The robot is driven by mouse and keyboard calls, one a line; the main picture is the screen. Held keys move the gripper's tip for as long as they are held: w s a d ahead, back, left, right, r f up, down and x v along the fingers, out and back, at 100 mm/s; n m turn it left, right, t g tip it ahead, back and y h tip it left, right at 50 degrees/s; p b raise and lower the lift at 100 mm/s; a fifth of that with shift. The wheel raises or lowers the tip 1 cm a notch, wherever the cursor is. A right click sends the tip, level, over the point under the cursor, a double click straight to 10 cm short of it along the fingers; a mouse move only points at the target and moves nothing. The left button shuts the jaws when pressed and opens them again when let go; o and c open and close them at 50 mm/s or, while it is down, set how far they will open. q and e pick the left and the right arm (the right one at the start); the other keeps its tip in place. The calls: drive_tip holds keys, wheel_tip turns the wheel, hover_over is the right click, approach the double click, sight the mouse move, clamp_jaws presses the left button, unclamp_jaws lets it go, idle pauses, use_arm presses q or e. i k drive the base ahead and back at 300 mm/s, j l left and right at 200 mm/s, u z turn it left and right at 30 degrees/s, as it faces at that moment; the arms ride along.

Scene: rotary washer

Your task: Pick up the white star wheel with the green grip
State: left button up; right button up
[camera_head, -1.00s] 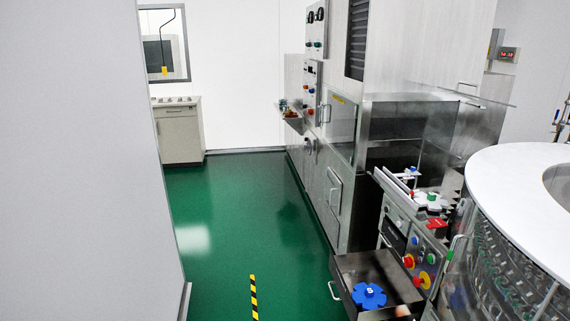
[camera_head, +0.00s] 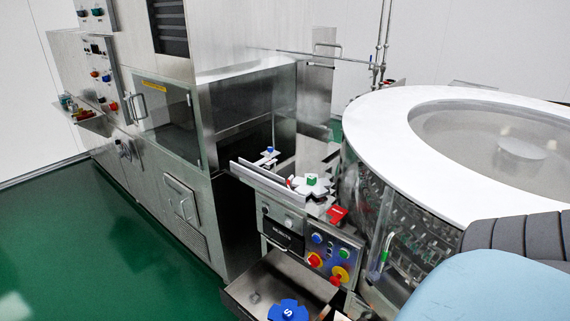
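The white star wheel with the green grip (camera_head: 312,186) sits on the metal deck of the washer, beside the outer rim of the round white-topped machine. Its green grip stands up from its middle. A small white part with a blue grip (camera_head: 269,153) is just behind it to the left. A blue star wheel (camera_head: 288,310) lies in the open drawer below. Neither of my grippers is in view. A blurred grey and light blue shape, probably my arm, fills the lower right corner.
The open drawer (camera_head: 238,296) juts out at floor side below the control panel (camera_head: 327,251) with its coloured buttons. The round white ring (camera_head: 378,125) stands to the right of the wheel. A red block (camera_head: 337,214) is close to the wheel. Green floor (camera_head: 95,235) is clear at left.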

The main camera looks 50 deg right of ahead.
sight(311, 184)
drive_tip(key=i, duration=1.7)
drive_tip(key=i+z, duration=0.35)
drive_tip(key=i+j+z, duration=0.1)
drive_tip(key=z, duration=0.3)
drive_tip(key=i+j+z, duration=0.2)
drive_tip(key=z, duration=0.15)
drive_tip(key=i+z, duration=0.1)
drive_tip(key=z, duration=1.75)
